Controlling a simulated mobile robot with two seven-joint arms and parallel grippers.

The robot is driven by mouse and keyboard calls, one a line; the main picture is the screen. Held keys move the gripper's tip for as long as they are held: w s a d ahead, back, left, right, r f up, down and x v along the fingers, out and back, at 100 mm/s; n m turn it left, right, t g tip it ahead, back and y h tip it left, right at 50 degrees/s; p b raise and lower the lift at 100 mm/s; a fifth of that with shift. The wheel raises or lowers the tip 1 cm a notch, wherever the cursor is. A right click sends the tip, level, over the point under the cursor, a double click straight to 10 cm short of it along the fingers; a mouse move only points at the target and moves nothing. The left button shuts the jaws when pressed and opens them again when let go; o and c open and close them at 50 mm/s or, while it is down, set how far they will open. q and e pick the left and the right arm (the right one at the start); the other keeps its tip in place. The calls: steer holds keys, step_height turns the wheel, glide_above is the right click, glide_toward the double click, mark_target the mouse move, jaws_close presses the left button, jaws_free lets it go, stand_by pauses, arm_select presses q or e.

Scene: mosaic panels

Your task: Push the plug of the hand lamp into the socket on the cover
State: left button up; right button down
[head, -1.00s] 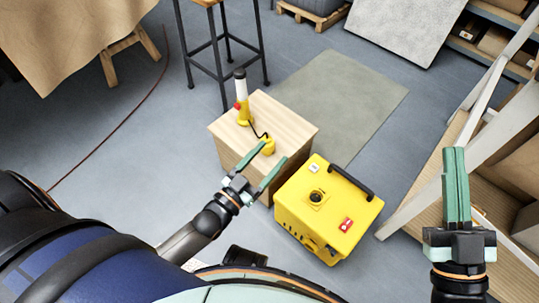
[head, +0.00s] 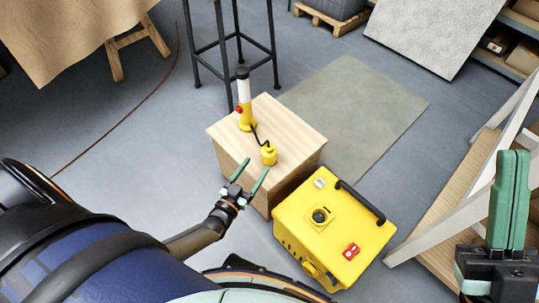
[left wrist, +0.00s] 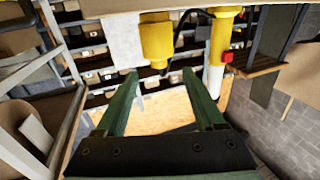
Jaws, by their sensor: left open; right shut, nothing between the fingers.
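The hand lamp (head: 244,100), yellow with a white tube, black top and red button, stands upright on a wooden block. Its yellow plug (head: 268,155) stands on the same block, joined by a black cable. The yellow cover (head: 300,230) is on a box to the right, with a round dark-centred socket (head: 320,216) on top. My left gripper (head: 253,166) is open and empty, just short of the plug. In the left wrist view the plug (left wrist: 156,42) appears beyond the open fingers (left wrist: 160,75), apart from them. My right gripper (head: 514,155) is shut and empty at the far right.
The wooden block (head: 290,115) has bare top around the plug. The cover has a black handle (head: 362,202) and a red switch (head: 351,250). A stool (head: 230,45) stands behind the block.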

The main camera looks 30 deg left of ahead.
mark_target(266, 152)
arm_select(q)
steer(key=w, duration=0.3)
steer(key=shift+w+f+b, duration=0.1)
steer(key=shift+w+b, duration=0.05)
steer(key=shift+b, duration=0.2)
steer(key=w, duration=0.1)
steer(key=w+b, duration=0.1)
steer(key=w, duration=0.3)
steer(key=shift+w+d+r+b, duration=0.2)
steer(key=shift+r+b, duration=0.1)
steer(key=shift+b, duration=0.1)
jaws_close()
